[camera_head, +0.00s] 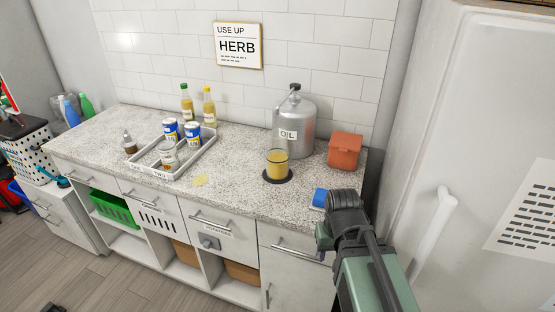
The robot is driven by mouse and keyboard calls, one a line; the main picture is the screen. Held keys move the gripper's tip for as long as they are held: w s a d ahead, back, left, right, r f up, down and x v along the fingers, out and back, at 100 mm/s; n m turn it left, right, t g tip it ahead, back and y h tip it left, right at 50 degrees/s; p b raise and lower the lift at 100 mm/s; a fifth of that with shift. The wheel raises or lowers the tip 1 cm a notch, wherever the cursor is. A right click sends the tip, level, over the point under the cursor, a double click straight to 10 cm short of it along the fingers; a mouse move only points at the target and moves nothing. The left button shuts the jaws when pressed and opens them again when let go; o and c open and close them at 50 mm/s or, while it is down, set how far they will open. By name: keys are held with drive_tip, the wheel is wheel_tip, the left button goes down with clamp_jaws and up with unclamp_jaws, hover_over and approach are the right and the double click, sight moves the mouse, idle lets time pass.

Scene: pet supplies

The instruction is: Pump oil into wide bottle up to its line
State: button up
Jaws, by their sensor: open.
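A wide clear bottle (277,164) holding yellow liquid stands upright on a black round pad (278,180) on the counter. The liquid reaches close to its rim; a dark line shows near the top, but I cannot tell exactly how the level sits against it. Behind it stands a grey metal can labelled OIL (300,112) with a pump head (294,88) on top. My gripper (322,240) is at the counter's front edge, low right of the bottle and apart from it. It is open; its fingertips are mostly hidden by my arm.
A blue block (319,197) lies by my arm. An orange lidded box (345,150) stands right of the can. A grey tray (146,172) holds cans and a jar; two oil-coloured bottles (187,103) stand behind. A white fridge (480,130) bounds the right.

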clamp_jaws()
idle(1.3)
